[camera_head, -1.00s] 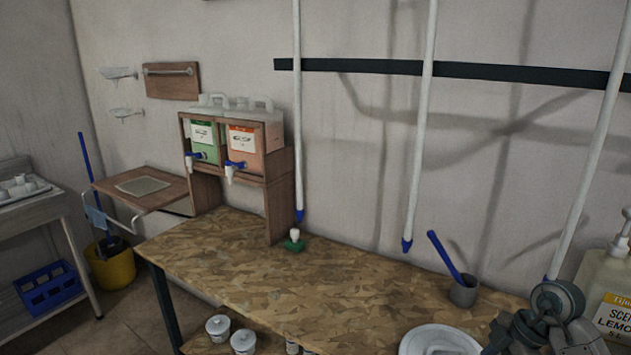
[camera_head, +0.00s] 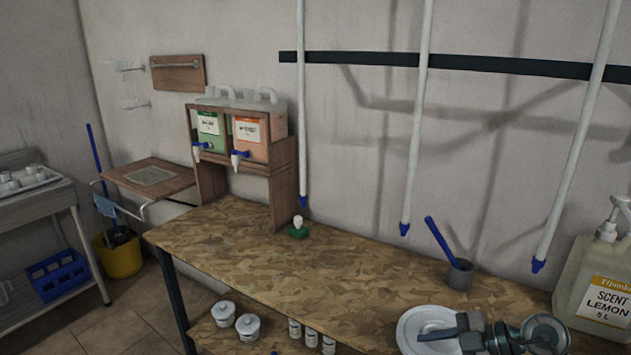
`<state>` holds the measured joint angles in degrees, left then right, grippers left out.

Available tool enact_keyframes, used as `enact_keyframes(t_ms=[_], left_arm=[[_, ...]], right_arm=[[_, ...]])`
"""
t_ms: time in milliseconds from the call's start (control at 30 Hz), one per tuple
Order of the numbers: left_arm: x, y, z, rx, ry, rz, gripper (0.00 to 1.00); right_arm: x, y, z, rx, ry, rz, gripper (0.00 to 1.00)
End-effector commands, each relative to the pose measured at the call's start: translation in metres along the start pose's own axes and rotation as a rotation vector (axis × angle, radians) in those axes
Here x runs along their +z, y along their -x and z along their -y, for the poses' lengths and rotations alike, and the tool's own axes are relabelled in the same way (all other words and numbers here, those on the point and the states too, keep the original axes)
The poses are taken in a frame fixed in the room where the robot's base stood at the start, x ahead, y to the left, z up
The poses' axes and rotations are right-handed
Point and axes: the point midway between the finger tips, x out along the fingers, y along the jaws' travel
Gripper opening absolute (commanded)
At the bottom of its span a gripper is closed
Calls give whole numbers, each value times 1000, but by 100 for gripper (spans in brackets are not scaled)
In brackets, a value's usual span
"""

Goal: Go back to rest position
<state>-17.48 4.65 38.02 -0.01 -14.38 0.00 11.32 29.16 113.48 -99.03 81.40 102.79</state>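One of my arms, which I take to be the right, comes in at the lower right. Its gripper (camera_head: 438,335) points left over a round white lid or dish (camera_head: 408,322) near the front of the workbench (camera_head: 330,275). The gripper is small and partly cut by the frame edge, so I cannot tell whether its fingers are open or shut. I see nothing clearly held in it. My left gripper is not in view.
A large lemon-scent pump jug (camera_head: 600,290) stands right of my arm. A grey cup (camera_head: 459,275) with a blue-handled tool stands behind the dish. A wooden rack (camera_head: 283,178) holds two drums with taps, left. White poles hang behind. The bench's middle is clear.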

Motion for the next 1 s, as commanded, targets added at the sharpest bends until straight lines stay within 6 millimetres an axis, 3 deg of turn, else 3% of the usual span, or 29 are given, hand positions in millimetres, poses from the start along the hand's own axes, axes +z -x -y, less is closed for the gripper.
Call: enact_keyframes(t_ms=[100, 233, 333, 433, 567, 733, 867, 1000], left_arm=[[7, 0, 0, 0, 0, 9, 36], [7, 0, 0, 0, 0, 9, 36], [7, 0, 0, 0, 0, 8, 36], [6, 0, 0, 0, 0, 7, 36], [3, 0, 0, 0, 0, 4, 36], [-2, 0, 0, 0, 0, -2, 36], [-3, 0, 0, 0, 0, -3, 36], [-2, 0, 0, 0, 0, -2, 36]], right_arm=[[-38, -9, -6, 178, 72, -193, 34], [-76, 1, -21, 448, 107, -377, 34], [-91, 19, -32, 672, 87, -463, 34], [-92, 43, -41, 897, 24, -494, 34], [-73, 73, -43, 1166, -116, -448, 34], [-22, 99, -23, 1419, -382, -248, 34], [25, 102, 16, 1496, -620, -10, 34], [68, 90, 78, 1437, -881, 289, 34]])
